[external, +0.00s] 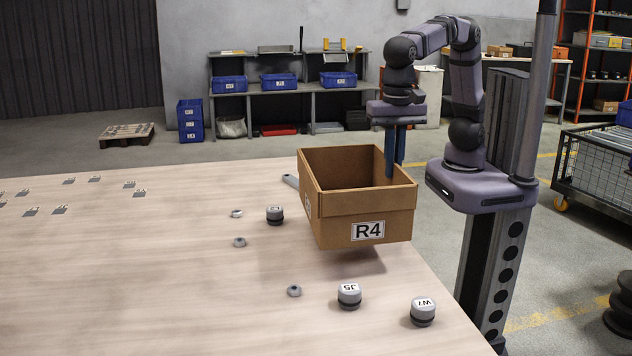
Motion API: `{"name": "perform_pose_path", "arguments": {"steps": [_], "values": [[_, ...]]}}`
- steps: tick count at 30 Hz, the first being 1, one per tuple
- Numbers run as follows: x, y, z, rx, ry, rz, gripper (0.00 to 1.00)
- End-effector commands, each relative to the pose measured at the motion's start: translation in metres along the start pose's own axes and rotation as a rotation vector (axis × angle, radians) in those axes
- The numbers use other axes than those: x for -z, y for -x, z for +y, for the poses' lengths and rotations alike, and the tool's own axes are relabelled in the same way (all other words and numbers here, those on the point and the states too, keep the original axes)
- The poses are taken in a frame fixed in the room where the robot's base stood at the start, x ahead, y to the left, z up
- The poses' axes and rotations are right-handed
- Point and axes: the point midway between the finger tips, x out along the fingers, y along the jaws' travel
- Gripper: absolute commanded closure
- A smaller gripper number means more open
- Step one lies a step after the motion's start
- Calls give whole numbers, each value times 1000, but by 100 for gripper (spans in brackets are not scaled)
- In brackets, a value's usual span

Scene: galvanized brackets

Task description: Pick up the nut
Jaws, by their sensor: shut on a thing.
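Three small grey nuts lie on the wooden table: one nut (236,213) farthest back, one nut (240,242) just in front of it, and one nut (294,291) nearer the front. My gripper (394,170) is well to the right of them. It points down at the far right wall of a cardboard box (325,229) labelled R4, with one blue finger inside the wall and the other outside. It is shut on this wall. The box looks raised a little above the table, with a shadow beneath it. No nut is seen in my gripper.
A grey tool (291,181) is partly hidden by the box. Several flat brackets (60,210) lie far left.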

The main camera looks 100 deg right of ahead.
Motion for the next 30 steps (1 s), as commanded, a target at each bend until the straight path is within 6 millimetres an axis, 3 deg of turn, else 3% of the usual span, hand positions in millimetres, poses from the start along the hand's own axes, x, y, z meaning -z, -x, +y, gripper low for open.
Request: {"name": "perform_pose_path", "arguments": {"steps": [3,14,25,30], "values": [[0,13,-1,3,0,-2,100],[0,30,0,2,0,-1,100],[1,82,1,1,0,0,100],[8,96,11,0,0,1,100]]}}
